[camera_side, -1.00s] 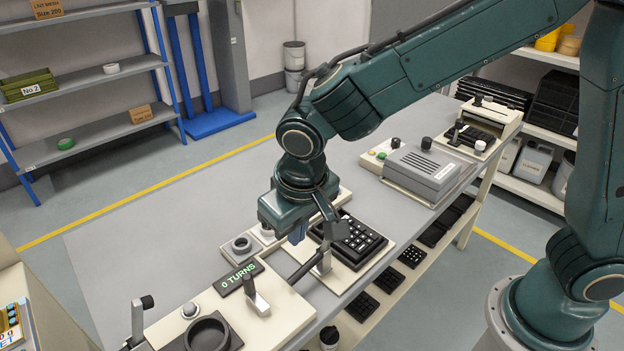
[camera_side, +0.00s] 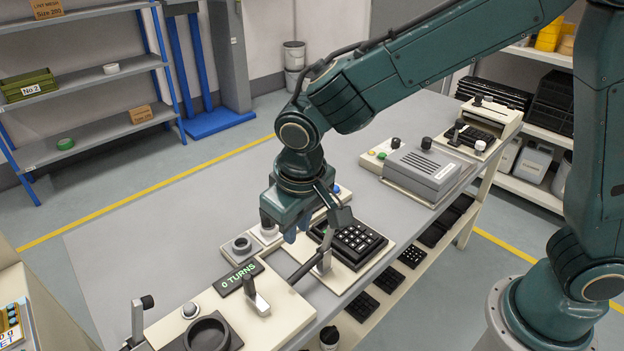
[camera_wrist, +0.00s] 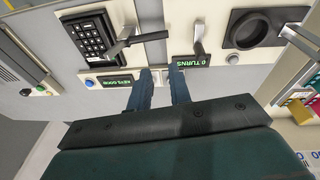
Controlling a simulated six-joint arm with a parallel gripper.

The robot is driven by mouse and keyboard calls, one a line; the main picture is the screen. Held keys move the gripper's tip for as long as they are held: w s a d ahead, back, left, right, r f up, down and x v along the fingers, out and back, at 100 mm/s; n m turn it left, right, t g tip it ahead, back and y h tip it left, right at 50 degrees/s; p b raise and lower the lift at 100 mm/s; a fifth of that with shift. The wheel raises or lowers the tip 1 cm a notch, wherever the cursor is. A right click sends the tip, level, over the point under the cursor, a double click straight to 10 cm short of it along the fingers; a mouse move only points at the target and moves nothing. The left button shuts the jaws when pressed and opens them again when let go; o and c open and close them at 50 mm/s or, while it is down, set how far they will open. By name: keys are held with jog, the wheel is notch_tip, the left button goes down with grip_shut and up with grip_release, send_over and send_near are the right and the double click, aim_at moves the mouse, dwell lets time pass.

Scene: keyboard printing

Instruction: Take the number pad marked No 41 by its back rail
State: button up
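A black number pad with white-marked keys (camera_side: 357,241) sits in a cream fixture (camera_side: 343,280) on the bench. It also shows at the upper left of the wrist view (camera_wrist: 90,36), partly behind a lever. I cannot read a No 41 marking or make out its back rail. My gripper (camera_side: 300,234) is above the bench, just left of this pad in the side view. In the wrist view its two blue fingers (camera_wrist: 160,73) are apart with nothing held between them, over the strip beside the fixture.
A dark lever (camera_side: 320,257) stands at the fixture's near left side. A "0 TURNS" display (camera_side: 238,277) and a round black cup (camera_side: 208,335) are nearer. Several other black pads (camera_side: 412,255) lie on the shelf below. The bench's left part (camera_side: 150,240) is clear.

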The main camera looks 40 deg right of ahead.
aim_at(347, 233)
jog(key=w+d+f+n+g, duration=0.1)
jog(key=w+d+n, duration=0.4)
jog(key=d+n, duration=0.3)
jog(key=w+d+f+n+g, duration=0.1)
jog(key=w+d+n, duration=0.4)
jog(key=d+n, duration=0.3)
jog(key=d, duration=0.3)
jog(key=shift+w+f+n+y, duration=0.3)
jog(key=shift+w+f+y, duration=0.1)
jog(key=shift+f, duration=4.3)
jog(key=shift+f, duration=0.15)
jog(key=shift+f, duration=2.45)
jog(key=shift+c, duration=0.4)
grip_shut()
